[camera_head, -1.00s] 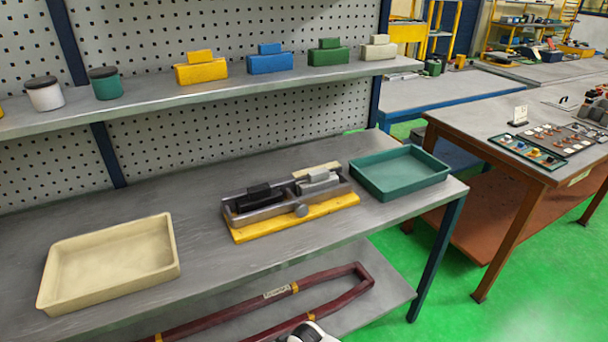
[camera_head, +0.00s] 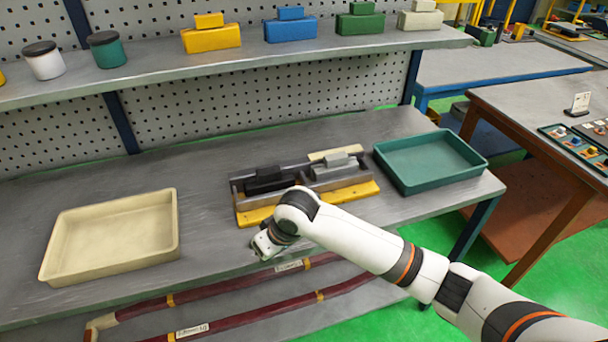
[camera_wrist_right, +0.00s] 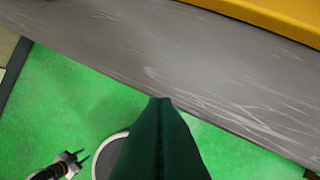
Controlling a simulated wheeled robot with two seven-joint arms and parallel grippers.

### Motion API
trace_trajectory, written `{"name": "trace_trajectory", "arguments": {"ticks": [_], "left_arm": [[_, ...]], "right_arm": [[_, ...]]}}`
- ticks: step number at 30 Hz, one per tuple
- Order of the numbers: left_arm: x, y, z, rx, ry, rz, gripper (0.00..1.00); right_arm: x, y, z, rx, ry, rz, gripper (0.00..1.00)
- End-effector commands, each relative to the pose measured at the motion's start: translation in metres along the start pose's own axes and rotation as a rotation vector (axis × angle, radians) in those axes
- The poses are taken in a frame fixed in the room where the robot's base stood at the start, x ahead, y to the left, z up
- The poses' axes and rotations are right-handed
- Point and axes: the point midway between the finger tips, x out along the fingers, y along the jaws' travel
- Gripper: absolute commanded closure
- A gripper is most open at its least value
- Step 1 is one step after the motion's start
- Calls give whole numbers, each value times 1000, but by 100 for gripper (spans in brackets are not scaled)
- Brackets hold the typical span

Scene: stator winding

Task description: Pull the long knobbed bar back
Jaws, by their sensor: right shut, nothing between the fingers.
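The winding fixture stands on the bench in the head view, with a yellow base (camera_head: 365,193) and a long grey bar (camera_head: 346,184) along its front. My right arm crosses in front of the bar's middle and hides its knob. A black block (camera_head: 268,180) and a light grey block (camera_head: 335,168) sit behind the bar. My right gripper (camera_wrist_right: 161,101) is shut and empty in the wrist view, over the bench's front edge and apart from the yellow base. In the head view its hand is just in front of the fixture. My left gripper (camera_wrist_right: 78,158) shows small and low, with its fingers apart.
A cream tray (camera_head: 65,262) stands left of the fixture and a teal tray (camera_head: 431,176) right of it. Dark red bars (camera_head: 235,316) lie on the shelf below. Bare bench lies between the cream tray and the fixture.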

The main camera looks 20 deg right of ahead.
Motion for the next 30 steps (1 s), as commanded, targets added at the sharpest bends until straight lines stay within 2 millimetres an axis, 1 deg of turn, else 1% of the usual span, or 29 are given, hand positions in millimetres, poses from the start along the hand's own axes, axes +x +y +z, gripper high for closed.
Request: {"name": "trace_trajectory", "arguments": {"ticks": [7, 10, 11, 12, 16, 18, 21, 25, 30], "left_arm": [[0, 5, -6, 2, 8, 6, 64], [0, 5, -6, 2, 8, 6, 64], [0, 5, -6, 2, 8, 6, 64], [0, 5, -5, 1, 7, 6, 64], [0, 4, -4, 1, 6, 5, 64], [0, 4, -4, 1, 6, 5, 64], [0, 4, -3, 0, 4, 5, 64], [0, 2, -2, 0, 3, 3, 64], [0, 1, -1, -1, 2, 1, 64]], "right_arm": [[-13, -31, 31, 42, 17, -60, 100], [-25, -55, 51, 84, 24, -103, 100], [-30, -63, 58, 101, 25, -119, 100], [-39, -76, 67, 129, 25, -142, 100], [-68, -116, 94, 227, 19, -205, 100], [-83, -132, 105, 273, 12, -229, 100], [-99, -150, 115, 325, 2, -253, 100], [-110, -161, 121, 360, -6, -266, 100], [-112, -163, 122, 366, -7, -268, 100]]}}
